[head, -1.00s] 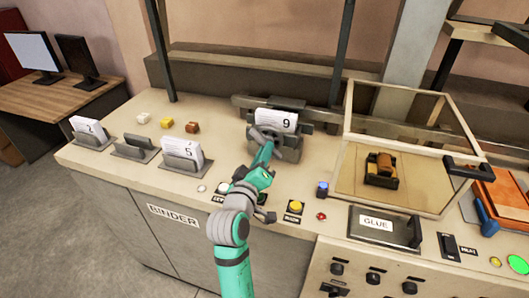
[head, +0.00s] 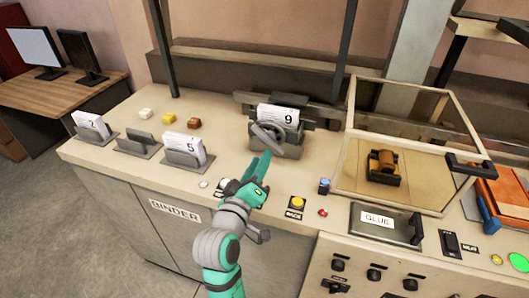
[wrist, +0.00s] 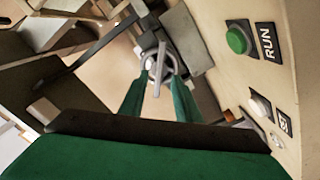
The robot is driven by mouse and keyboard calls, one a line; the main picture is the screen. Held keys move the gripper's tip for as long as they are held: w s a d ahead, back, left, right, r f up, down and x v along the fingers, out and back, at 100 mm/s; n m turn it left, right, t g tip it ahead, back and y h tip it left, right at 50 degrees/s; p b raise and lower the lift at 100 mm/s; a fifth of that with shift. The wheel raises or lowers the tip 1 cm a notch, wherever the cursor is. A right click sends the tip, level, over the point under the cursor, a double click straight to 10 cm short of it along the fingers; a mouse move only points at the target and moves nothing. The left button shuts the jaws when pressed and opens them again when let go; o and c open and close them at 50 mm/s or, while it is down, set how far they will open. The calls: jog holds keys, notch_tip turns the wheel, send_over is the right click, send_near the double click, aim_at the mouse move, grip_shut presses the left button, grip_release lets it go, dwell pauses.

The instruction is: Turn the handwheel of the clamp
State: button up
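The clamp (head: 291,151) stands at the back middle of the bench, with a white block marked 9 (head: 278,115) in it. Its grey handwheel (head: 267,136) faces the front left. My green gripper (head: 262,160) is just in front of and below the handwheel, pointing at it. In the wrist view the two green fingers (wrist: 160,80) stand apart, with the handwheel (wrist: 158,62) showing between and beyond their tips. The gripper looks open and holds nothing; whether a fingertip touches the rim I cannot tell.
A glass-walled case (head: 345,150) is at right of the clamp. A yellow button (head: 297,202), a blue-topped post (head: 324,186) and a green RUN button (wrist: 237,40) are close to my arm.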

jog(key=shift+v, duration=2.3)
jog(key=shift+a+f, duration=0.1)
